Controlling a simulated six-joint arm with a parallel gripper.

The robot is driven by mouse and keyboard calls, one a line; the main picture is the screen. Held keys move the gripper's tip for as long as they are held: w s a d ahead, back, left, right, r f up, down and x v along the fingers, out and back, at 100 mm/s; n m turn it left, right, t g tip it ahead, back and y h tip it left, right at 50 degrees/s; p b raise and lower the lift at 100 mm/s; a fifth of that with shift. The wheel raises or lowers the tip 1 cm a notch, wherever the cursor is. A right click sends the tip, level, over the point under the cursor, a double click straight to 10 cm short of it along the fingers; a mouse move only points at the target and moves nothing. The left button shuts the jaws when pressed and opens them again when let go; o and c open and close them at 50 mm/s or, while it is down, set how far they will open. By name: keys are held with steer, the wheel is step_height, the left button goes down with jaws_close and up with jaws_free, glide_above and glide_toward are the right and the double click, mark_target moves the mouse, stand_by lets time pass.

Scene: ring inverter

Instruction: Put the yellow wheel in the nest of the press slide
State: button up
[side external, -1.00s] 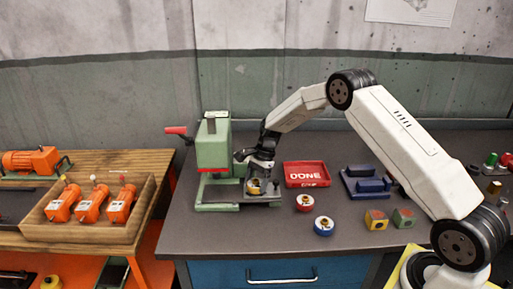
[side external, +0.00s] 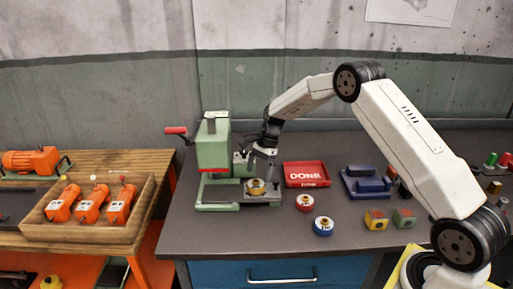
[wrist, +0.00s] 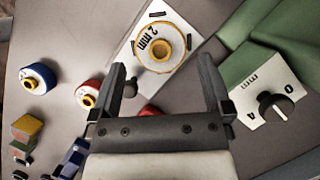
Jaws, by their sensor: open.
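The yellow wheel (side external: 256,187) lies flat on the press slide's metal plate (side external: 274,199), in front of the green press (side external: 213,150). In the wrist view the wheel (wrist: 160,47) shows a pale face marked "2 mm", a yellow rim and a yellow hub. It sits between short dark bars on the plate, where the nest is. My gripper (side external: 261,164) is above the wheel, pointing down. In the wrist view its two fingers (wrist: 161,72) are wide apart with nothing between them, and the wheel shows beyond them, clear of both tips.
A red wheel (side external: 304,202) and a blue wheel (side external: 323,226) lie on the bench to the right. A red DONE tray (side external: 306,184) stands behind them. A blue fixture (side external: 368,187) and two small blocks are farther right. The press has a dial (wrist: 276,103).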

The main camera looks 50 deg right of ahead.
steer(key=v, duration=0.8)
steer(key=shift+s+a, duration=0.1)
steer(key=shift+a, duration=0.05)
stand_by(0.4)
steer(key=s+a+n+t+h, duration=0.1)
steer(key=s+a+n, duration=0.3)
steer(key=s+n, duration=0.2)
steer(key=s+a+n+h, duration=0.2)
steer(key=s+a+n, duration=0.2)
steer(key=s, duration=0.7)
steer(key=s+a+f+n+t+h, duration=0.1)
steer(key=s+a+n, duration=0.4)
steer(key=s+n, duration=0.3)
steer(key=shift+s+t+h, duration=0.25)
steer(key=shift+t+h, duration=0.05)
steer(key=shift+f, duration=0.15)
